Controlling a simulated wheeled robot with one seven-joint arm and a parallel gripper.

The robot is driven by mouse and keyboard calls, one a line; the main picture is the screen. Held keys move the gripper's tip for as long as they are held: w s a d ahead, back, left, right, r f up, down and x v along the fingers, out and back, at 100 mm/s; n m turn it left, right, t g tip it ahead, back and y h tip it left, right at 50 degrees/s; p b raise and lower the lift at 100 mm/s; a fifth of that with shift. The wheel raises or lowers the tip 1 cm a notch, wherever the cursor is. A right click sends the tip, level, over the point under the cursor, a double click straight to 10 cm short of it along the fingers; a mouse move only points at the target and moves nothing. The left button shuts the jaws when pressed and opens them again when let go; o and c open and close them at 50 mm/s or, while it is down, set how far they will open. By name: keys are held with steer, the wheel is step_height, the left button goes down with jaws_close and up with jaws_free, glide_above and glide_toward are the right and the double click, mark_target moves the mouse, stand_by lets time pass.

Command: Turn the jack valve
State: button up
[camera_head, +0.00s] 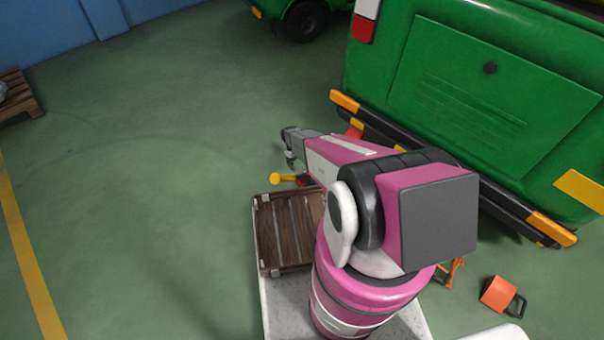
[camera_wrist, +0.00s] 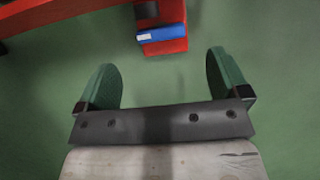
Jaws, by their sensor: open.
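My gripper (camera_head: 291,161) is at the end of my pink arm, low over the floor behind the green rickshaw. In the wrist view its two green fingers (camera_wrist: 160,62) are spread apart, with nothing between them. A red piece with a blue part (camera_wrist: 163,36), apparently of the jack, shows ahead of the fingers at the top. A red bar (camera_wrist: 55,14) runs along the top left. In the head view a yellow rounded piece (camera_head: 284,178) with red beside it lies just below the gripper. I cannot tell whether it is the valve. My arm hides much of the jack.
The green rickshaw (camera_head: 490,105) with its dark bumper (camera_head: 460,178) fills the right. A slatted wooden crate (camera_head: 283,240) sits below the gripper. An orange object (camera_head: 496,293) stands at lower right. A pallet (camera_head: 18,92) is at far left. The floor on the left is clear.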

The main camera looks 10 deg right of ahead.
mark_target(302, 173)
steer(key=x, duration=0.7)
steer(key=shift+w+a, duration=0.1)
steer(key=c, duration=0.9)
